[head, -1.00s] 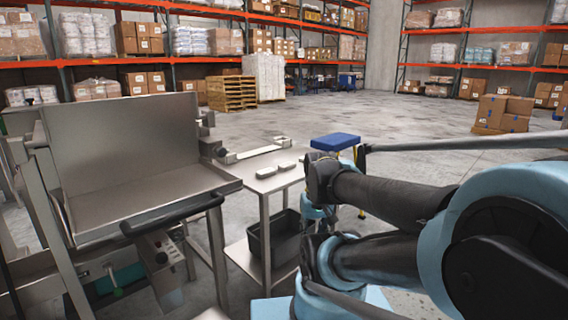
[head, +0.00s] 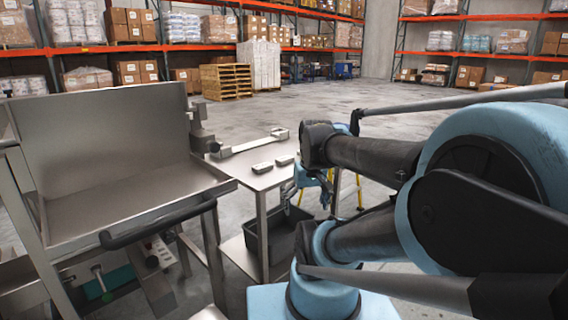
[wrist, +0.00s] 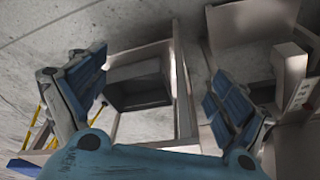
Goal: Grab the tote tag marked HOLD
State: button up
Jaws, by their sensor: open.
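Two small pale blocks lie on the small steel table (head: 240,180), a nearer one (head: 262,168) and a farther one (head: 285,160). I see no readable HOLD marking, so I cannot tell whether either is the tag. My gripper (head: 291,192) is beside the table's right edge in the head view, partly hidden by my arm. In the wrist view my gripper (wrist: 156,96) has its two blue-padded fingers wide apart, with nothing held between them. A dark bin (wrist: 138,85) shows beyond the fingers there.
The dark bin (head: 282,238) stands on the table's lower shelf. A long metal fixture (head: 250,144) lies along the table's back edge. A large steel tray stand (head: 130,205) with a dark handle is close on the left. Open concrete floor lies beyond the table.

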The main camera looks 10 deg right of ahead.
jog(key=w+r+n+y, duration=0.1)
jog(key=w+r+n, duration=0.1)
jog(key=w+r, duration=0.5)
jog(key=w+r+n, duration=0.1)
jog(key=w+r, duration=0.4)
jog(key=w, duration=0.4)
jog(key=n+t+y, duration=0.1)
jog(key=n, duration=0.2)
send_near(285, 157)
jog(key=x, duration=0.3)
jog(key=shift+s, duration=0.1)
jog(key=shift+x, duration=2.9)
jog(key=shift+s, duration=0.15)
jog(key=shift+c, duration=0.5)
jog(key=c, duration=1)
